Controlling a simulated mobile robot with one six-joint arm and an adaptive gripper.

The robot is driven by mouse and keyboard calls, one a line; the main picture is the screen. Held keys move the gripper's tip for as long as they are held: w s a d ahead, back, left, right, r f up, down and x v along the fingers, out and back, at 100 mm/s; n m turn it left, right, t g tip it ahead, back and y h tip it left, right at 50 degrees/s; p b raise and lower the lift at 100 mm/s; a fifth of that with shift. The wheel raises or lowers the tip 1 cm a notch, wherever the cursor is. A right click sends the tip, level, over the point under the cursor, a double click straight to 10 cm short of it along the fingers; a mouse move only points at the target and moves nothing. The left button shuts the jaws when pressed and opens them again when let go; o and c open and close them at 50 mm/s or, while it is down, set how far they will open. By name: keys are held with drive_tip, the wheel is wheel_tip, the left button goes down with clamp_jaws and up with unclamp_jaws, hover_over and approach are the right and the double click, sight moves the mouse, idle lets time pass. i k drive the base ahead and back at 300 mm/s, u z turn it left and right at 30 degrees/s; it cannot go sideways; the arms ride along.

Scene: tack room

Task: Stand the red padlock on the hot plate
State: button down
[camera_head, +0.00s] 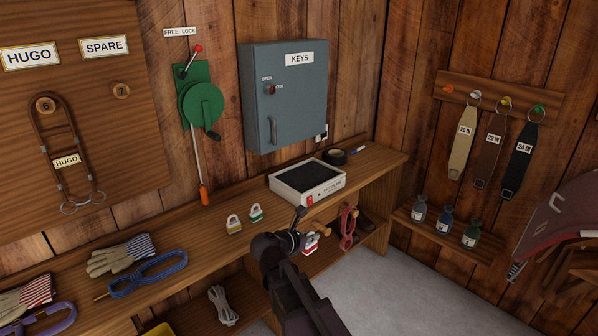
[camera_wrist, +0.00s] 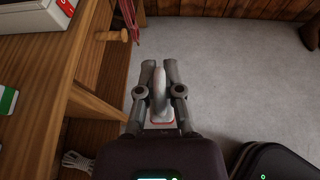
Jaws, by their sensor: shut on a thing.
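The red padlock (camera_head: 311,245) has a red and white body and a grey shackle. My gripper (camera_head: 309,228) is shut on it in front of the bench edge, to the front of the hot plate. In the wrist view my gripper (camera_wrist: 159,78) has its two fingers on either side of the shackle of the padlock (camera_wrist: 160,100), and a red edge shows below; the rest of the body is hidden. The hot plate (camera_head: 330,190) is a white box with a dark flat top and a red switch, standing on the bench. Its corner shows in the wrist view (camera_wrist: 40,17). Its top is empty.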

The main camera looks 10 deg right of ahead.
sight(309, 177)
drive_tip(key=z, duration=0.05)
drive_tip(key=i, duration=0.9)
